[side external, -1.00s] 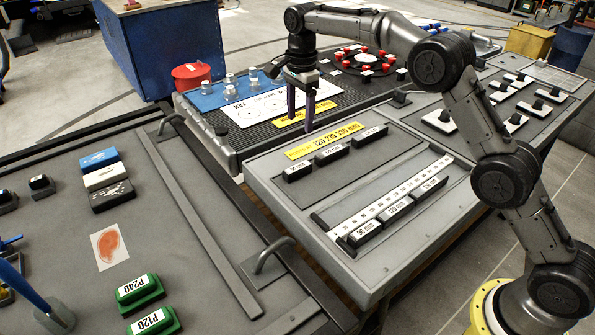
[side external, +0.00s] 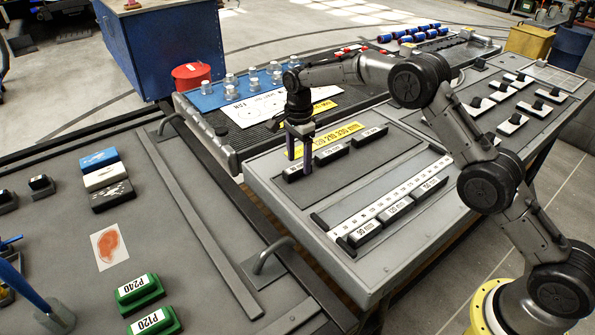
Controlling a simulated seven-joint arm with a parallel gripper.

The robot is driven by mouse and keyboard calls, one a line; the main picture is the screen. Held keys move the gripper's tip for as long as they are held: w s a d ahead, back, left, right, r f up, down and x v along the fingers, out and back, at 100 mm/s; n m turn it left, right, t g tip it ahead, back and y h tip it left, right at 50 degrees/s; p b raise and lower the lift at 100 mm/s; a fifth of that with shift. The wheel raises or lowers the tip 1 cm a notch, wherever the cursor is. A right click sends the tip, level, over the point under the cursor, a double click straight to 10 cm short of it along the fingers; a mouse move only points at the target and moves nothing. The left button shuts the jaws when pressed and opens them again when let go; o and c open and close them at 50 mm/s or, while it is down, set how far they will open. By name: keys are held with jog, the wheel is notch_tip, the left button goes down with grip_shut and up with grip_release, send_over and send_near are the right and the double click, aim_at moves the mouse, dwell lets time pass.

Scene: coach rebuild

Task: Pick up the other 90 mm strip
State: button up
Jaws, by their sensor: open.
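My gripper (side external: 298,160) is open, pointing down at the left end of the upper row of black strips on the grey tray. Its fingers are at the leftmost strip (side external: 293,174) of that row and partly hide it and its label. I cannot tell whether they touch it. Two more strips, a middle one (side external: 332,156) and a right one (side external: 369,137), continue this row. Another strip labelled 90 mm (side external: 364,233) lies below the white ruler (side external: 390,199), at the left end of a row with a 120 mm strip (side external: 398,208) and a third strip (side external: 430,187).
A yellow label plate (side external: 330,142) lies behind the upper row. The dark ribbed bench (side external: 225,150) with metal knobs is beyond it. Black-handled white blocks (side external: 511,124) stand to the right. The tray between the two rows is bare.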

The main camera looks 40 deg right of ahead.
notch_tip(320, 180, down, 2)
grip_shut()
dwell(0.5)
